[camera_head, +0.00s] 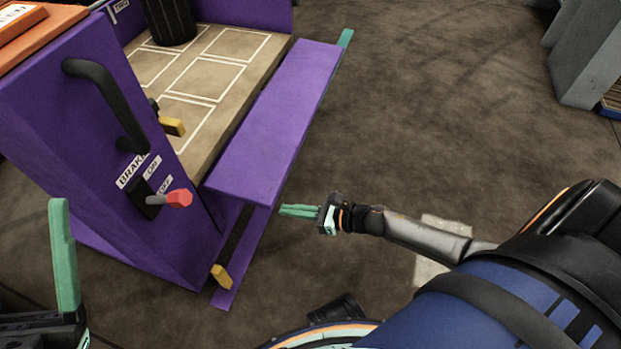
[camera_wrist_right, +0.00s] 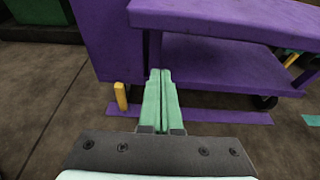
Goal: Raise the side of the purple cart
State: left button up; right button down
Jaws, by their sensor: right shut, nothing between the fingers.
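The purple cart (camera_head: 100,150) stands at the left in the head view. Its purple side panel (camera_head: 272,125) is folded down, sticking outward roughly level beside the tan deck. The panel also shows in the right wrist view (camera_wrist_right: 235,22). My right gripper (camera_head: 282,211) is shut and empty, just outside the panel's near outer corner. In the right wrist view its fingers (camera_wrist_right: 160,75) point toward the cart below the panel's edge; I see no clear contact. One green finger of my left gripper (camera_head: 63,255) shows at the lower left; its opening cannot be judged.
A black handle (camera_head: 110,100) and a red-tipped brake lever (camera_head: 178,198) are on the cart's end wall. Yellow latches sit by the deck (camera_head: 172,126) and low down (camera_head: 221,277). A black cylinder (camera_head: 168,20) stands on the deck. Floor right of the cart is clear.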

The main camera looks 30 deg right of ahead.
jog(key=r, duration=0.1)
jog(key=r+p, duration=0.1)
jog(key=r, duration=0.1)
jog(key=shift+w+a+r, duration=0.3)
jog(key=shift+w+r, duration=0.05)
jog(key=shift+p, duration=0.3)
